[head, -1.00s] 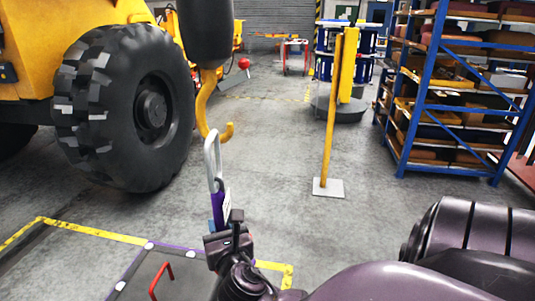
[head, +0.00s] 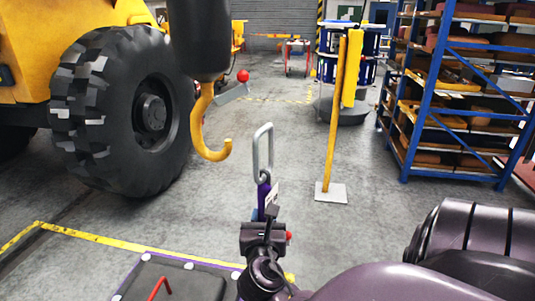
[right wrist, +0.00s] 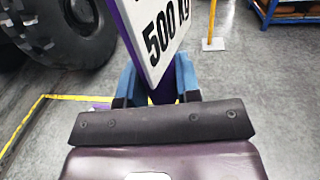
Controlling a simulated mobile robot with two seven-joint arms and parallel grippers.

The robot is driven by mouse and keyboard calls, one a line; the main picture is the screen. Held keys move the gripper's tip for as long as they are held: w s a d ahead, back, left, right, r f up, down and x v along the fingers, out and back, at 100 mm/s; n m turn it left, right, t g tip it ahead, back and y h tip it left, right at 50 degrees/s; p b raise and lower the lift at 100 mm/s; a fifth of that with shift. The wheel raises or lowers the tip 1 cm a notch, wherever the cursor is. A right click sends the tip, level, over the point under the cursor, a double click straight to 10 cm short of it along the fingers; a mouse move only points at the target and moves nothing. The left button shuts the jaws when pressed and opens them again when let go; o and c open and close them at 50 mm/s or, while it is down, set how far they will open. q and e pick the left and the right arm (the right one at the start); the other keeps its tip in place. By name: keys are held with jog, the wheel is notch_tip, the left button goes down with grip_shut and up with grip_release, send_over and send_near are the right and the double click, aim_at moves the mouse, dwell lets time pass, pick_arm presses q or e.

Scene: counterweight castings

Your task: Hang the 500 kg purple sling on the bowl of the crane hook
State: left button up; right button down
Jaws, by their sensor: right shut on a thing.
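The yellow crane hook (head: 203,125) hangs under a black block (head: 200,40), its bowl opening upward and its tip pointing right. My right gripper (head: 265,218) is shut on the purple sling (head: 263,197) and holds it upright. A long grey metal link (head: 263,152) stands up from the sling's top. In the head view the link is to the right of the hook's tip, with a gap between them. In the right wrist view, the white "500 kg" tag (right wrist: 163,35) rises between the blue fingers (right wrist: 158,88). My left gripper is not in view.
A yellow loader with a big black tyre (head: 125,110) stands at left. A yellow post (head: 335,115) on a grey base stands right of the sling. A blue rack (head: 435,90) with castings is at right. Floor between is clear.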

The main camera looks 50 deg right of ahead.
jog(key=shift+w+a, duration=0.25)
jog(key=shift+w, duration=0.3)
jog(key=shift+w+a+b, duration=0.25)
jog(key=shift+w+b, duration=0.1)
jog(key=shift+w, duration=0.1)
pick_arm(q)
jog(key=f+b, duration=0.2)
jog(key=b, duration=0.1)
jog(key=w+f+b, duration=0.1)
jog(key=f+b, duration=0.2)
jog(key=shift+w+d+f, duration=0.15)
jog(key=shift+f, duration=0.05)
pick_arm(e)
jog(key=w+a+f, duration=0.3)
jog(key=w+f, duration=0.1)
jog(key=w, duration=0.3)
jog(key=shift+w+a+f, duration=0.2)
jog(key=shift+a+f, duration=0.2)
dwell(0.4)
pick_arm(q)
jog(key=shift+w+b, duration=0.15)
jog(key=shift+b, duration=0.15)
pick_arm(e)
jog(key=shift+f, duration=0.1)
dwell(0.4)
